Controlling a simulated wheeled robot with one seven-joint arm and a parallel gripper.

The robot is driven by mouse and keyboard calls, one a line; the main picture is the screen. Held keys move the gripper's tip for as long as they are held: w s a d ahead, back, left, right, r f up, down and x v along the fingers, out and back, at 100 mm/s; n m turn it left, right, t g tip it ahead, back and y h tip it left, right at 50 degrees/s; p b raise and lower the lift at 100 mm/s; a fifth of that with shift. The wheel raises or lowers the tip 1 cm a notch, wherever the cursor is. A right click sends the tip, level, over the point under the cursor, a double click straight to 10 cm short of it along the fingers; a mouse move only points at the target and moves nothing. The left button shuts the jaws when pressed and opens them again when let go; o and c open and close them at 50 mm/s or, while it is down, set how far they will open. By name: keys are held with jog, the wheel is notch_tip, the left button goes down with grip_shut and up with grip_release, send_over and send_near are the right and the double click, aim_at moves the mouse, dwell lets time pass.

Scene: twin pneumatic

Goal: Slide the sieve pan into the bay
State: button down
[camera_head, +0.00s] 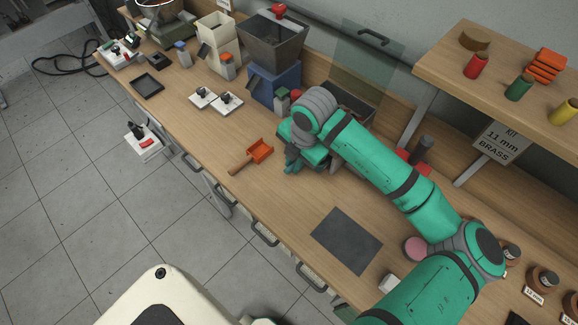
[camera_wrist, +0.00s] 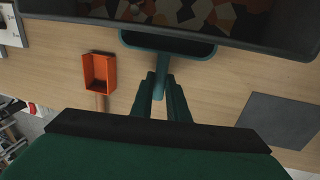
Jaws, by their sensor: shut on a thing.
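My gripper (camera_wrist: 160,88) is shut on a narrow teal handle (camera_wrist: 160,82) in the wrist view. The handle runs up to a teal piece with a dark slot (camera_wrist: 168,44), at the near side of a dark-rimmed pan (camera_wrist: 285,45), which I take for the sieve pan. Brown, orange and cream patches show inside it; the top of the view cuts it off. In the head view my gripper (camera_head: 292,166) is low over the bench, and my arm hides most of the pan. A dark open box (camera_head: 352,102) lies behind my wrist; I cannot tell whether it is the bay.
An orange scoop (camera_head: 260,151) lies left of my gripper. A dark grey mat (camera_head: 346,240) lies to its right. A blue machine with a grey hopper (camera_head: 272,45) stands behind, near a clear upright panel (camera_head: 368,58). A raised shelf (camera_head: 500,65) is at right.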

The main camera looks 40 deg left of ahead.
jog(key=shift+w+d, duration=0.2)
jog(key=shift+w, duration=2.15)
jog(key=shift+f, duration=0.2)
jog(key=c, duration=1.6)
grip_release()
jog(key=shift+c, duration=0.2)
notch_tip(320, 180, up, 11)
jog(key=d, duration=0.2)
jog(key=shift+f, duration=0.2)
jog(key=shift+d, duration=0.1)
